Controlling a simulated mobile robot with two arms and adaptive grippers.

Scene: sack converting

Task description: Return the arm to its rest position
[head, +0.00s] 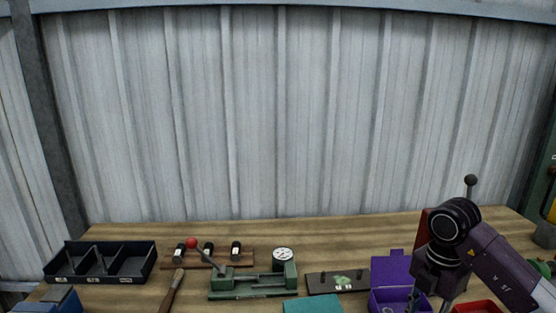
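My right arm comes in from the right edge, with its dark wrist in front of the right part of the wooden bench (340,232). My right gripper (430,302) points down beside the purple box (386,270), near the bottom edge of the view. Its fingertips are small and partly cut off, so I cannot tell whether it is open or shut, or whether it holds anything. My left arm and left gripper are not in view.
A black divided tray (148,262), a wooden-handled tool (172,290), a rack of dark stamps (218,260), a green fixture with a dial (283,255), a black plate (322,284), a teal sheet (313,305) and a red tray (478,307) occupy the front. The bench's back strip is mostly clear before a corrugated wall.

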